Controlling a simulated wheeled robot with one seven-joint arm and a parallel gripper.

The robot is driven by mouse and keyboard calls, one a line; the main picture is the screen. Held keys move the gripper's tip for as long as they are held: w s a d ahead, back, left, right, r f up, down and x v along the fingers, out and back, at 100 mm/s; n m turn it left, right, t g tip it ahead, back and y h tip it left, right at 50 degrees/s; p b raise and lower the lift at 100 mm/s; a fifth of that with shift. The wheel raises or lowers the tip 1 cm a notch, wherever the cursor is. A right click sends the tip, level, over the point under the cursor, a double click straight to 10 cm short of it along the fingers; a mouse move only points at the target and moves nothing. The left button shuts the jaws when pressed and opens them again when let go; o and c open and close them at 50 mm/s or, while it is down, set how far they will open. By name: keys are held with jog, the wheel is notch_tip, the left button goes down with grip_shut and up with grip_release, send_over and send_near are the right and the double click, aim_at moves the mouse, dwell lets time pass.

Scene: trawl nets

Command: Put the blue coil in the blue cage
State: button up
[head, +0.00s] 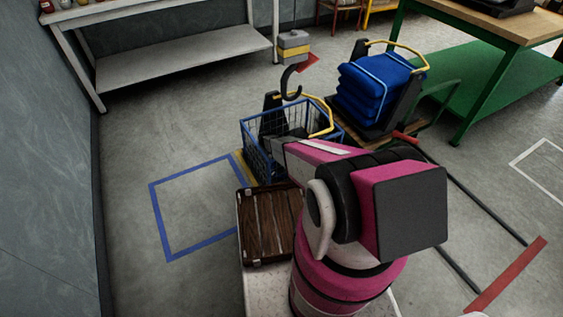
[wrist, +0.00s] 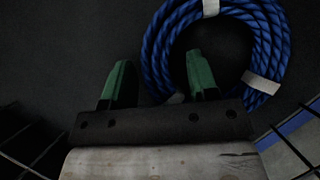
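The blue coil (wrist: 262,45) is a ring of blue rope with white bands, lying on a dark surface in the wrist view. My gripper (wrist: 160,75), with green-tipped fingers, is open. Its right finger shows within the ring and its left finger outside, with the rope's left side between them. I cannot tell whether they touch the rope. The blue cage (head: 256,152) is a wire basket in the head view, just beyond my arm. Dark wires show at both lower corners of the wrist view. In the head view my arm hides the gripper and the coil is not visible.
A brown wooden crate (head: 268,228) is near my base. Folded blue cloths (head: 372,90) sit on a cart behind the cage. A hook (head: 291,82) hangs above the cage. A blue taped square (head: 190,205) on the floor at left is clear.

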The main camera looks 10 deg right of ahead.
jog(key=v, duration=1.2)
jog(key=s+d+r+m+t+y, duration=0.1)
jog(key=s+r+m, duration=0.3)
jog(key=s+r, duration=0.6)
jog(key=s+d+r+m+y, duration=0.2)
jog(key=s+r+m, duration=0.2)
jog(key=s+r, duration=0.6)
jog(key=s+d+r+m+t+y, duration=0.1)
jog(key=s+r+m, duration=0.3)
jog(key=s+r, duration=0.6)
notch_tip(320, 180, up, 9)
jog(key=shift+d+f+m+t+y, duration=0.1)
jog(key=shift+d+m+t+y, duration=0.25)
jog(key=shift+y, duration=0.35)
jog(key=shift+s, duration=0.1)
